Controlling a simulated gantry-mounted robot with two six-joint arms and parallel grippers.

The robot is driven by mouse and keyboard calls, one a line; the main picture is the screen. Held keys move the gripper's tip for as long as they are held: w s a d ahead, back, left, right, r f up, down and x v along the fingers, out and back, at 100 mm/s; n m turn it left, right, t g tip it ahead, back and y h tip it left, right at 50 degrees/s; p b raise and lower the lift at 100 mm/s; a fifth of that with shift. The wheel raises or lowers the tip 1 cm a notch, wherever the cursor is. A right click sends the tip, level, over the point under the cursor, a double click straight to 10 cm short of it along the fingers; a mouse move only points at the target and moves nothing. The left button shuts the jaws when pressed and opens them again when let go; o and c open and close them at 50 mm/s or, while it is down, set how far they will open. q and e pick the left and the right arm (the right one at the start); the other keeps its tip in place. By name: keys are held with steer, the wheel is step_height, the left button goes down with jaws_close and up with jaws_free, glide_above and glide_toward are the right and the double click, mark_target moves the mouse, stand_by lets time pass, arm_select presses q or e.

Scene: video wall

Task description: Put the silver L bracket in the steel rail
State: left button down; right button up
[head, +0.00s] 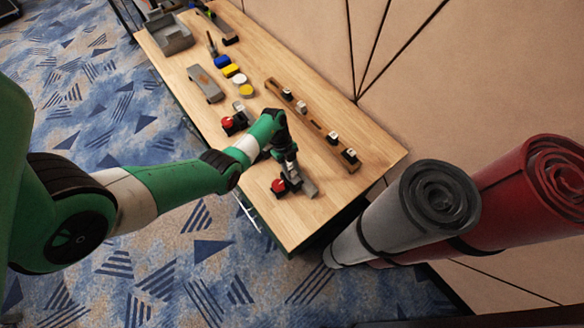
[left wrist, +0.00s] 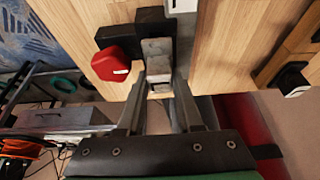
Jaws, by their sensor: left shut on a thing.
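My left gripper (head: 291,172) is low over the near right end of the wooden table, beside a black clamp with a red knob (head: 278,186). In the left wrist view, the left gripper (left wrist: 160,84) is shut on a small silver-grey piece that looks like the L bracket (left wrist: 157,50). The bracket lies right against the black clamp body, with the red knob (left wrist: 110,63) to its left; I cannot tell whether it is clear of the clamp. My right gripper is not in view.
A second red-knobbed clamp (head: 235,122) stands farther left. A grey plate (head: 205,84), blue, yellow and white pieces (head: 231,71) and a grey tray (head: 168,36) lie beyond. Rolled grey (head: 405,215) and red (head: 530,185) mats stand off the table's right end. Bare wood separates clamps and rail.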

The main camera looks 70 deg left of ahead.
arm_select(q)
steer(key=shift+f+b, duration=0.35)
steer(key=shift+f, duration=0.25)
steer(key=shift+c, duration=1.4)
jaws_free()
steer(key=shift+o, duration=1.4)
steer(key=shift+w, duration=0.1)
steer(key=shift+r, duration=0.1)
steer(key=shift+d+r+p, duration=0.1)
steer(key=shift+r+p, duration=0.75)
steer(key=shift+p, duration=0.2)
steer(key=shift+s+r+p, duration=0.25)
steer(key=shift+r+p, duration=0.35)
steer(key=shift+p, duration=0.1)
step_height(320, 180, up, 4)
steer(key=p, duration=0.4)
steer(key=shift+w, duration=0.15)
